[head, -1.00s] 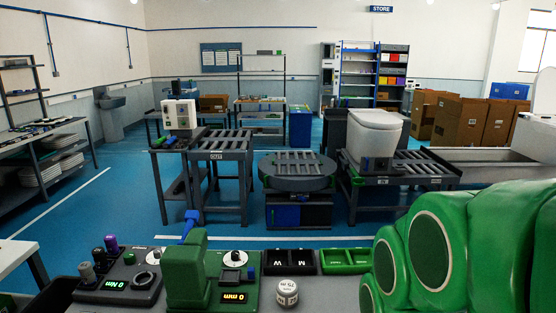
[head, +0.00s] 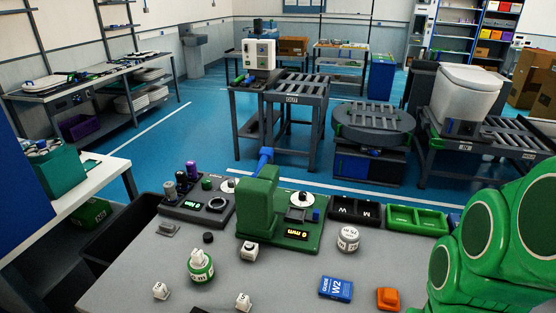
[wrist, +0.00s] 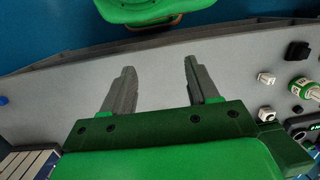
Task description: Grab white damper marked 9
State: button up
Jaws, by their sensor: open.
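Several small white pieces stand on the grey worktop in the head view: one at the front left (head: 161,291), one at the front middle (head: 243,302) and one behind them (head: 249,251). Their marks are too small to read, so I cannot tell which is the damper marked 9. In the wrist view, two small white pieces (wrist: 266,79) (wrist: 267,114) lie to the right of my gripper (wrist: 160,66). My gripper is open and empty over the grey worktop, apart from them. It is not visible in the head view.
A green-and-white round piece (head: 201,267), a silver round weight (head: 348,239), a blue W2 block (head: 336,288) and an orange block (head: 389,298) stand on the worktop. A green press (head: 262,205) and a dark gauge panel (head: 198,206) line its back edge.

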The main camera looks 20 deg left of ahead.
jog(key=w+a+n+g+y, duration=0.1)
jog(key=w+a+y, duration=0.25)
jog(key=a, duration=0.95)
jog(key=m+t+y, duration=0.2)
jog(key=m+y, duration=0.9)
jog(key=m, duration=0.5)
send_over(163, 289)
jog(key=w+d, duration=0.1)
jog(key=d, duration=0.6)
notch_tip(163, 289, down, 15)
jog(key=f+m, duration=0.1)
jog(key=f, duration=0.1)
jog(key=f+m+h, duration=0.1)
jog(key=f, duration=0.2)
jog(key=a+f+m, duration=0.1)
jog(key=f, duration=0.2)
jog(key=shift+s+a+f+t+h, duration=0.15)
jog(key=shift+f+t+h, duration=0.1)
jog(key=shift+t+h, duration=0.15)
jog(key=shift+x, duration=1.1)
jog(key=shift+s+x, duration=0.25)
jog(key=shift+x, duration=1.15)
jog(key=shift+r+x, duration=0.25)
jog(key=shift+x, duration=1)
